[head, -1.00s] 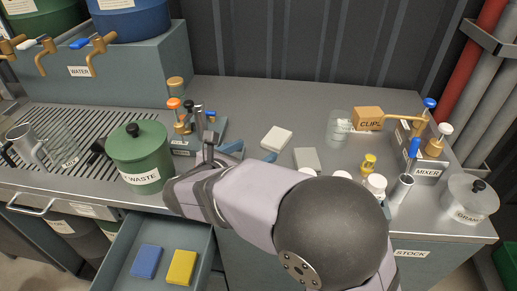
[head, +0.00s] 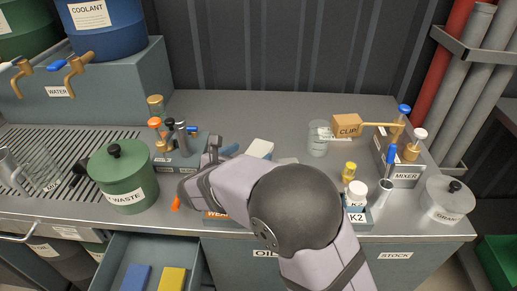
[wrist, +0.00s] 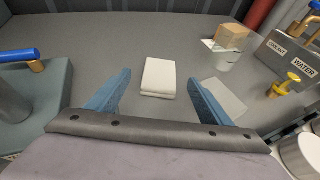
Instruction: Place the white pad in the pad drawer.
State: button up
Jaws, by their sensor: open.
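The white pad (wrist: 158,77) lies flat on the grey counter in the wrist view, ahead of and between my fingertips. In the head view the white pad (head: 260,148) shows just beyond my arm. My gripper (wrist: 158,92) is open, with blue fingers spread to either side and nothing between them. In the head view, my gripper (head: 228,150) is partly hidden by my own wrist. The open drawer (head: 150,250) at the lower left holds a blue pad (head: 135,279) and a yellow pad (head: 172,280). A grey pad (wrist: 225,98) lies right of the white one.
The green waste pot (head: 124,178) stands left of my wrist. A valve block with knobs (head: 180,150) is close behind it. A clear beaker (head: 318,138), the CLIP block (head: 347,126) and the mixer (head: 405,172) stand to the right. The counter behind the pad is clear.

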jog(key=shift+p+x, duration=0.6)
jog(key=shift+x, duration=3.25)
jog(key=shift+d, duration=0.1)
jog(key=shift+r, duration=0.1)
jog(key=c, duration=1.2)
notch_tip(320, 180, up, 10)
notch_tip(320, 180, up, 13)
jog(key=p, duration=1.3)
send_over(261, 146)
jog(key=shift+s, duration=0.25)
jog(key=shift+f, duration=0.3)
